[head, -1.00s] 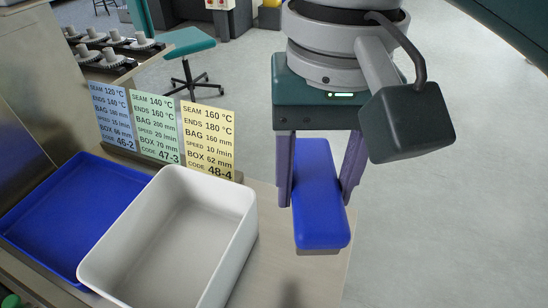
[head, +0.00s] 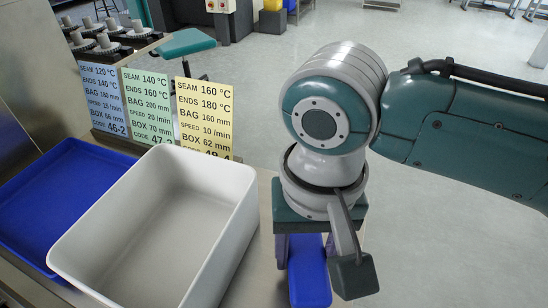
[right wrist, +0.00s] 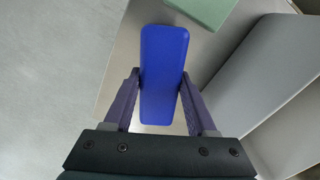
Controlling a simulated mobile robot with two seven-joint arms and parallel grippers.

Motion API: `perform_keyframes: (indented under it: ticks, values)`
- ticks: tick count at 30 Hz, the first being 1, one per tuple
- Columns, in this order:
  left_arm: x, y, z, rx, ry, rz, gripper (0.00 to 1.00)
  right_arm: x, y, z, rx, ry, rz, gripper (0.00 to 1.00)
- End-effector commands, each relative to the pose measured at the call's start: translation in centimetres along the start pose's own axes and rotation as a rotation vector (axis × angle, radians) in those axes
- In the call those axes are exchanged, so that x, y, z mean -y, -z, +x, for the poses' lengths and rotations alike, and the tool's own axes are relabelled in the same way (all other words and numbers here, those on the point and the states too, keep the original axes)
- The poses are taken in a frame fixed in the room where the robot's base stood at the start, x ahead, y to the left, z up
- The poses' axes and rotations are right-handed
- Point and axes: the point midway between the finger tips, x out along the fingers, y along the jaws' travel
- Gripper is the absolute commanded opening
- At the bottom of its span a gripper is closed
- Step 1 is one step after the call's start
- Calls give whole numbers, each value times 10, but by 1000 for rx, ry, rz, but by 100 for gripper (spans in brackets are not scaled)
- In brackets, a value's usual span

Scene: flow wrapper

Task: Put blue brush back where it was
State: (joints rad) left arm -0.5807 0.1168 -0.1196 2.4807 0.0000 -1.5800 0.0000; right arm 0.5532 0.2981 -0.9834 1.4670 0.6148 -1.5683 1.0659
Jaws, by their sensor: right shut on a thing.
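The blue brush (head: 308,272) shows in the head view as a blue block below my right gripper (head: 305,250), at the right end of the worktop. In the right wrist view the blue brush (right wrist: 162,75) lies lengthwise between the two purple fingers of my right gripper (right wrist: 160,95), which are shut on it. My own wrist covers the upper part of the brush in the head view. I cannot tell whether its underside touches the worktop. My left gripper is not in view.
A white bin (head: 165,225) stands left of the gripper, beside a blue tray (head: 50,205). Blue, green and yellow setting cards (head: 204,118) stand behind them. A green block (right wrist: 205,8) lies beyond the brush in the right wrist view. Open floor lies right of the worktop.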

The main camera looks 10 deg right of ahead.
Motion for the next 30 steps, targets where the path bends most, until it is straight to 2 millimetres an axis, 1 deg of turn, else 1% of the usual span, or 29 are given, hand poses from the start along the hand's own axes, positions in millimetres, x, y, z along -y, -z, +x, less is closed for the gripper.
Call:
perform_keyframes:
  ticks: [1,4,12,16,17,24,30]
  values:
    - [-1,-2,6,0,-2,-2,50,0,0,12,2,-2,0,0]
    - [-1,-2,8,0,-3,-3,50,0,0,22,0,-1,0,0]
    - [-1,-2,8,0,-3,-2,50,0,0,23,-1,1,-1,0]
    - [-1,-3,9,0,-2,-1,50,0,0,27,-1,0,0,0]
    - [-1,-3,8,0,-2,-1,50,0,0,26,-1,0,0,59]
    - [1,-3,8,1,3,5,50,0,0,26,-1,0,0,86]
    - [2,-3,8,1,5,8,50,0,0,26,-1,0,0,87]
